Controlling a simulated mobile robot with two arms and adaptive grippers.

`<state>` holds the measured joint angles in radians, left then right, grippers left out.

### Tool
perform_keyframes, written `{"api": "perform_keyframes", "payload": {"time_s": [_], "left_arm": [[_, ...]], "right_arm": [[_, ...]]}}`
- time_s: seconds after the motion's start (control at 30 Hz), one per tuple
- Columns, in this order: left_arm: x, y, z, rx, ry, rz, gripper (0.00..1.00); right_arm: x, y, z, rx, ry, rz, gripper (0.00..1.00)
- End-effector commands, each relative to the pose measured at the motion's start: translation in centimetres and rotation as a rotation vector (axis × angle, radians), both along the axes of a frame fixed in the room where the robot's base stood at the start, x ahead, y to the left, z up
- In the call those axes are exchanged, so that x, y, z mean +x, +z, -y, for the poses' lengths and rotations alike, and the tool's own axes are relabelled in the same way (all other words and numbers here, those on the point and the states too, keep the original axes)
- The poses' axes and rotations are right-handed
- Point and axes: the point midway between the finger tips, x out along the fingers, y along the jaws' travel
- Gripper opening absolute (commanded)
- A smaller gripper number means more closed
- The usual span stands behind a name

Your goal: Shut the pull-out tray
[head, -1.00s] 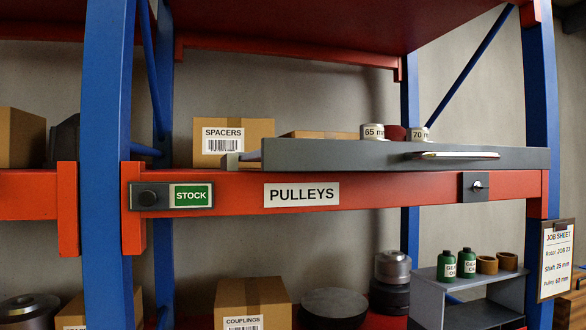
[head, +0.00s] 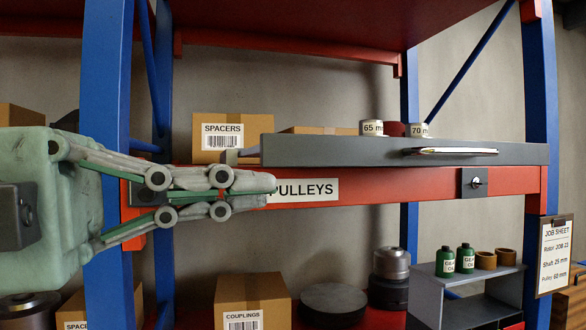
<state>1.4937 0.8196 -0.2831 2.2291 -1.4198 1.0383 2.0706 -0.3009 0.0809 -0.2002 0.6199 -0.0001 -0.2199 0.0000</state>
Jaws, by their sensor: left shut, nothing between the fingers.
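The pull-out tray shows as a long dark grey front (head: 340,152) with a metal bar handle (head: 455,151) towards its right end. It stands out from the red shelf beam, above the PULLEYS label (head: 312,190). Pulleys marked 65 mm (head: 372,128) and 70 (head: 418,130) show above its front edge, with a dark red piece between them. My left gripper (head: 268,186) is shut and empty. It points right, in front of the beam, just below the tray's left end and well left of the handle. It covers the STOCK plate and part of the PULLEYS label. My right gripper is not in view.
A blue upright (head: 105,80) stands behind my left gripper. A lock plate (head: 473,182) sits on the beam below the handle. A job sheet clipboard (head: 555,255) hangs at the right. Boxes, including SPACERS (head: 222,142), and green bottles (head: 445,260) stand on the shelves.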

Motion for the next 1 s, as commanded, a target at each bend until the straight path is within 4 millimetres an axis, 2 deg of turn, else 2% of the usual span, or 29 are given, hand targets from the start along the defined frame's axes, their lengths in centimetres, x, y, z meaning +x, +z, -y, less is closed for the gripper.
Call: {"api": "perform_keyframes", "payload": {"time_s": [0.13,0.27,0.47,0.8,1.0], "left_arm": [[0.8,1.1,-2.3,0.033,0.155,-0.009,0.00],[1.2,1.4,-2.8,0.037,0.199,-0.020,0.00],[2.5,1.6,-0.6,0.040,0.196,-0.021,0.00],[6.5,1.7,5.4,0.040,0.194,-0.021,0.00],[9.4,1.6,4.4,0.037,0.199,-0.024,0.00]], "right_arm": [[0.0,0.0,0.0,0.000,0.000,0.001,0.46],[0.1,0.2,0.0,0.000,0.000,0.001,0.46],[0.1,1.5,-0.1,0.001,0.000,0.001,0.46],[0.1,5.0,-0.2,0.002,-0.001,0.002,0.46],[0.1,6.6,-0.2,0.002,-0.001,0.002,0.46]]}}
